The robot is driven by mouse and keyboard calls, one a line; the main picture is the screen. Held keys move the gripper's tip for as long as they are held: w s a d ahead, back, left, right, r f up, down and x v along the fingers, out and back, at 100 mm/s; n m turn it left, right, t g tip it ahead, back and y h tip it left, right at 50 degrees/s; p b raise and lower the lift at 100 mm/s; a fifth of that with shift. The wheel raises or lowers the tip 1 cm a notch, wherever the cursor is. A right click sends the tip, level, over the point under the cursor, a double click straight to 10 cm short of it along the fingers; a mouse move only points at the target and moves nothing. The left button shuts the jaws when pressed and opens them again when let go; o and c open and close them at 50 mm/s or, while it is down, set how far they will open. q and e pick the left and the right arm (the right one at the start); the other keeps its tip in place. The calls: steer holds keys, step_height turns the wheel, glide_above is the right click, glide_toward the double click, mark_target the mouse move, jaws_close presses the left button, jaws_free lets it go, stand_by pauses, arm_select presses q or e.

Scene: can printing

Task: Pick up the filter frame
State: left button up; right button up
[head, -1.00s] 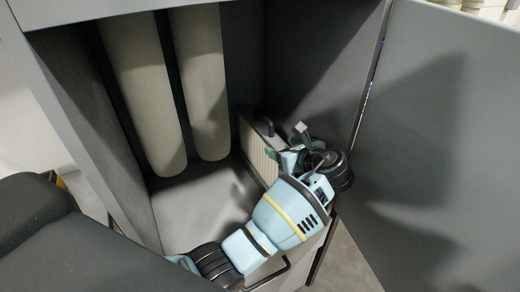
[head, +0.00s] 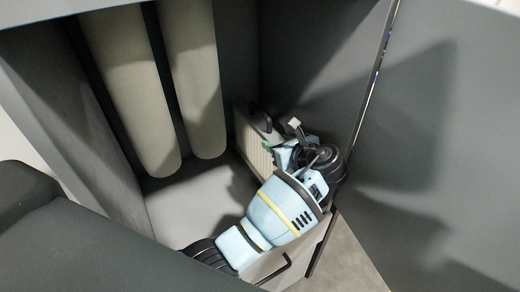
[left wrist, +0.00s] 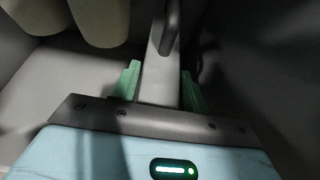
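The filter frame (head: 254,146) is a pleated beige panel with a dark handle on top, standing upright against the cabinet's right inner wall in the head view. My left gripper (head: 276,150) is at its near end, and my arm hides part of the frame. In the left wrist view the grey edge and dark handle of the frame (left wrist: 160,75) lie ahead. The green fingers of my left gripper (left wrist: 159,84) stand apart on either side of this edge, very close to it. Firm contact cannot be made out. My right gripper is not in view.
Two long beige cylinders (head: 190,85) hang in the left part of the cabinet. The cabinet floor (head: 190,205) is bare. A large open door (head: 440,130) stands at the right, and a black handle (head: 275,270) is below my forearm.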

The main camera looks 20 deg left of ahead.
arm_select(q)
jaws_close()
steer(key=shift+r, duration=0.15)
steer(key=shift+r, duration=0.1)
